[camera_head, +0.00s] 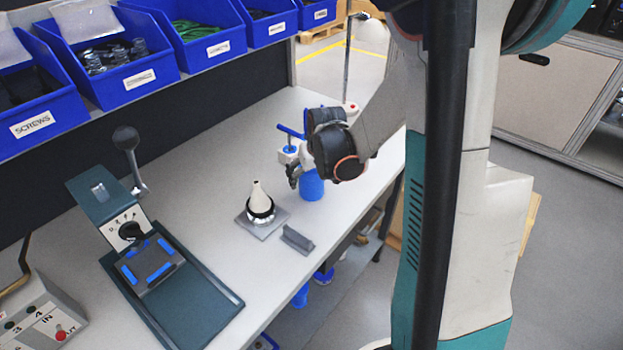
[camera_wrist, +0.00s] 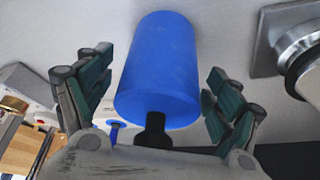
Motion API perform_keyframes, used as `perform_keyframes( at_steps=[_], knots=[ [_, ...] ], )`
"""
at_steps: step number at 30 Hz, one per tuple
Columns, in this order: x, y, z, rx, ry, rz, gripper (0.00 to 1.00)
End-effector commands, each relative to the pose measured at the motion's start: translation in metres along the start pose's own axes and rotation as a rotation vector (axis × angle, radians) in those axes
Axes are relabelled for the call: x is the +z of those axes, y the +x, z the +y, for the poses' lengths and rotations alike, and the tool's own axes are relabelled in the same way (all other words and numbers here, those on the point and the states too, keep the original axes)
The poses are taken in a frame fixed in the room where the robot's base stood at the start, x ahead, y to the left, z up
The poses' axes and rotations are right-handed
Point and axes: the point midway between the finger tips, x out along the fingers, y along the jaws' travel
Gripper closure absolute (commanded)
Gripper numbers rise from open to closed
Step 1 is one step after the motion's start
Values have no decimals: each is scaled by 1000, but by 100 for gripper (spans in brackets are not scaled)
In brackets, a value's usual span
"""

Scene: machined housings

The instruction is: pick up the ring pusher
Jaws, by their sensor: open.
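The ring pusher appears to be the plain blue cylinder (camera_head: 312,186) on the white bench, partly hidden behind my gripper in the head view. In the wrist view the blue cylinder (camera_wrist: 158,62) fills the middle, with its round end facing the camera. My gripper (camera_wrist: 160,78) is open, with one green-padded finger on each side of the cylinder. Gaps show between the cylinder and both fingers, so I see no grip on it. In the head view my gripper (camera_head: 294,172) is small and partly covered by its own wrist.
Left of the cylinder, a white cone (camera_head: 257,193) with a black ring stands on a metal base plate (camera_head: 272,225). A small grey block (camera_head: 297,239) lies near the bench's front edge. A dark green press (camera_head: 150,260) stands further left. Blue bins (camera_head: 200,35) line the shelf behind.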

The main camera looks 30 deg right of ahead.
Motion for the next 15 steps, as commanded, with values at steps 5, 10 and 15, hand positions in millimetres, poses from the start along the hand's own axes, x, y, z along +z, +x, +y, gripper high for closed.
perform_keyframes(
  at_steps=[5, 10, 15],
  knots=[
    [0, -1, 0, 0, 0, 0, 43],
    [0, -1, 0, 0, 0, 0, 68],
    [0, -1, 0, 0, 0, 0, 68]
  ],
)
